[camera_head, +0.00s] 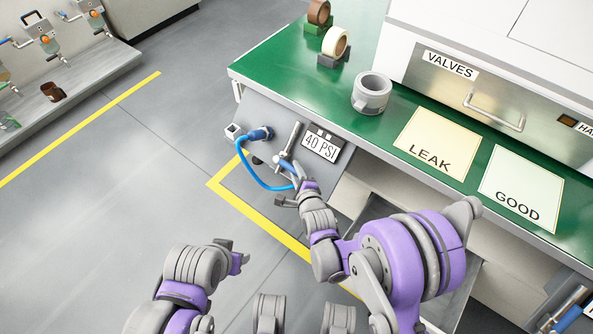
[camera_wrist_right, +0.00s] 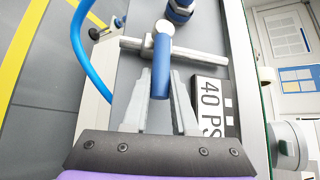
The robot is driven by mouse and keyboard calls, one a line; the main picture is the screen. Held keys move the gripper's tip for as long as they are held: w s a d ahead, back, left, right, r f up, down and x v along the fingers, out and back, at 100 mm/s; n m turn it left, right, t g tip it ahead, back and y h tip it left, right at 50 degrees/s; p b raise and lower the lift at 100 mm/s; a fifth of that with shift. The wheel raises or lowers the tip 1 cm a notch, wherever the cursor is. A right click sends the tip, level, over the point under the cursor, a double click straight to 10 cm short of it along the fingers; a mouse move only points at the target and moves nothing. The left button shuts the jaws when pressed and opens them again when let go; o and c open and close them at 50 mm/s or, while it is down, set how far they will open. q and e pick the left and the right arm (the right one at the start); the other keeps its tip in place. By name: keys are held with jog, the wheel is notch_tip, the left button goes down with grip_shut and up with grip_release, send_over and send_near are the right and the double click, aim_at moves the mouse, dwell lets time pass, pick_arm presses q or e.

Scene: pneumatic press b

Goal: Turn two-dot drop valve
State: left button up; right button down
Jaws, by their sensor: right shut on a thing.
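The drop valve is a metal pipe fitting (camera_wrist_right: 190,50) on the grey panel under the bench's front edge, with a blue lever handle (camera_wrist_right: 162,70). In the head view, the valve's metal pipe (camera_head: 292,139) stands left of the "40 PSI" sign. My right gripper (camera_wrist_right: 160,80) is shut on the blue handle, with one finger on each side of it. In the head view, the right gripper (camera_head: 296,184) partly hides the handle.
A blue hose (camera_head: 248,177) loops from a blue connector (camera_head: 261,134) close to the right gripper. The "40 PSI" sign (camera_head: 320,146) sits beside the valve. The green bench (camera_head: 300,75) overhangs it, carrying tape rolls and LEAK and GOOD mats. Floor at left is clear.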

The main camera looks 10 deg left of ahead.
jog(key=c, duration=0.7)
grip_release()
jog(key=p+v, duration=0.2)
jog(key=v, duration=0.8)
jog(key=shift+s+r, duration=0.2)
jog(key=shift+s, duration=0.15)
jog(key=shift+d, duration=0.1)
